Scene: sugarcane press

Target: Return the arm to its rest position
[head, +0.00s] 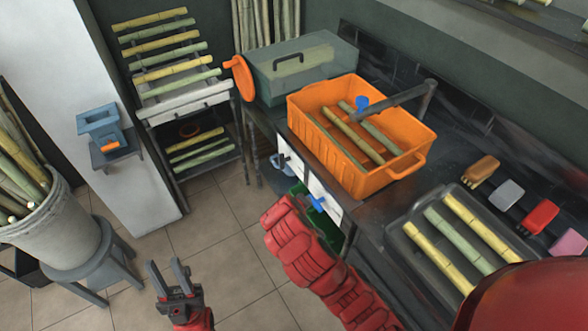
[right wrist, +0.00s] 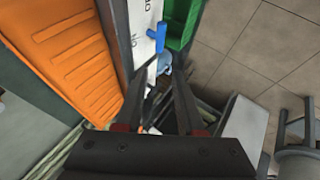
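My left gripper (head: 167,266) is open and empty, low in the head view above the tiled floor, its fingers pointing up the picture. My right arm (head: 305,250) comes in from the bottom right beside the press counter; its gripper is hidden in the head view. In the right wrist view my right gripper (right wrist: 160,66) has its two fingers apart with nothing held between them. Beyond its fingers are a white panel (right wrist: 143,30) with a blue handle (right wrist: 155,38) and a green bin (right wrist: 182,22).
An orange crate (head: 415,145) with cane pieces stands on the counter, close to my right gripper in the wrist view (right wrist: 60,55). A dark tray (head: 404,240) holds cane at right. A cane bucket (head: 55,235) on a stool stands at left. Floor around my left gripper is clear.

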